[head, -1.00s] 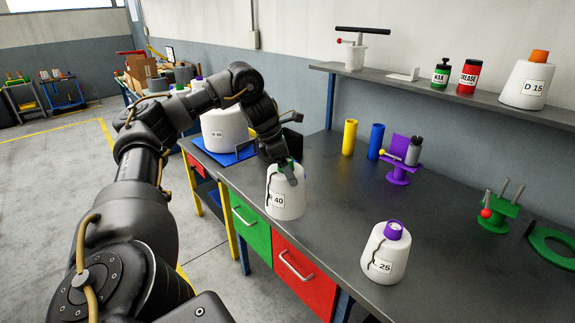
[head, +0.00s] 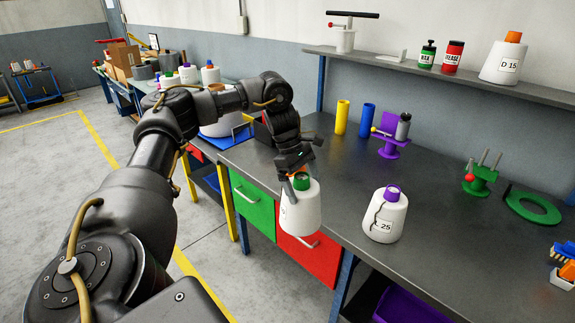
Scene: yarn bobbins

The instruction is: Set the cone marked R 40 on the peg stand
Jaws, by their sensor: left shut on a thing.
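The white cone (head: 300,215) with a green top is in my left gripper (head: 300,182), gripped near its top. It leans slightly and overlaps the bench's front edge and the red drawer. My right gripper is not in view.
A white cone marked 25 with a purple top (head: 384,215) stands right of the held cone. Yellow (head: 342,117) and blue (head: 366,120) cylinders and a purple fixture (head: 392,145) stand behind. A green ring (head: 533,208) lies right. The middle of the bench (head: 335,165) is clear.

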